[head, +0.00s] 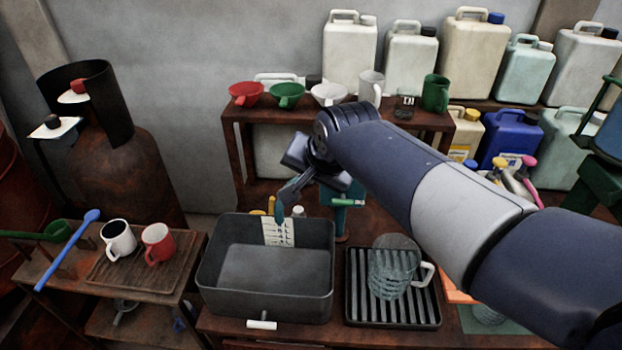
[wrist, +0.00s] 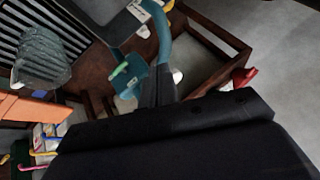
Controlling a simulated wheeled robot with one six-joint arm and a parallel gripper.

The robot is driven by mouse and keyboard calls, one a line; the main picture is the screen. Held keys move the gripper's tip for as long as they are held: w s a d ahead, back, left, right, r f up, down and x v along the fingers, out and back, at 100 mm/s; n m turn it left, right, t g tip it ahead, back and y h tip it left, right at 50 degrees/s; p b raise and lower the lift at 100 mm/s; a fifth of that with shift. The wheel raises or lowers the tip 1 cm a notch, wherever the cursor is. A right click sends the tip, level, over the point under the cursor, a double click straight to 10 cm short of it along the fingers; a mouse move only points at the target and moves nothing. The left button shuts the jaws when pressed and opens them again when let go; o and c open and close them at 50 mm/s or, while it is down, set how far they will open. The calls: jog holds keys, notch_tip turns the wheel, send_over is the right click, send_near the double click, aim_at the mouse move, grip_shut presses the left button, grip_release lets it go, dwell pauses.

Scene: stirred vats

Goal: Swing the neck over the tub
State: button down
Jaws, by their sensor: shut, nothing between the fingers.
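The tub (head: 215,275) is a dark grey open box on the bench in the head view, and it looks empty. A pale marked card (head: 279,232) is at its back wall. A teal tap body (head: 342,222) with a green-and-white handle stands behind its right corner. Its teal curved neck (wrist: 162,28) shows in the wrist view, with its end by the tub's edge (wrist: 112,28); in the head view the end (head: 280,212) shows at the tub's back edge. My gripper (head: 287,193) is shut and empty, its fingers (wrist: 158,82) close beside the neck. I cannot tell if they touch.
A black ribbed tray (head: 352,312) with a clear jug (head: 390,275) stands right of the tub. A shelf behind holds funnels (head: 287,94) and mugs. Two mugs (head: 119,240) sit on a board at the left. Jerrycans (head: 349,55) line the back.

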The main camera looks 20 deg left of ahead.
jog(key=s+r, duration=0.4)
jog(key=r, duration=0.1)
jog(key=shift+s+d+r, duration=0.15)
jog(key=shift+r, duration=0.1)
jog(key=shift+f, duration=0.1)
